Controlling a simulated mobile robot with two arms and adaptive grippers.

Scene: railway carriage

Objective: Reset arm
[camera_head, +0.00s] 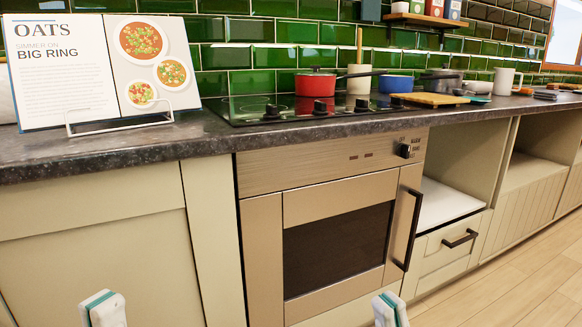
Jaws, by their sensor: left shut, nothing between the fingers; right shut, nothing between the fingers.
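My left gripper (103,308) shows at the bottom edge, left of the oven, in front of the cabinet panel. My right gripper (390,309) shows at the bottom edge below the oven's right side. Only the white and teal tops of both are in view. Both are shut, with nothing seen held. Both are well below the counter and apart from its objects. The rest of both arms is out of frame.
The oven (262,262) has a black vertical handle (409,229) at its right. The dark counter (190,138) carries a recipe book (60,80), a red pot (315,85) on the hob and a cutting board (432,99). Wooden floor (520,285) is clear at right.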

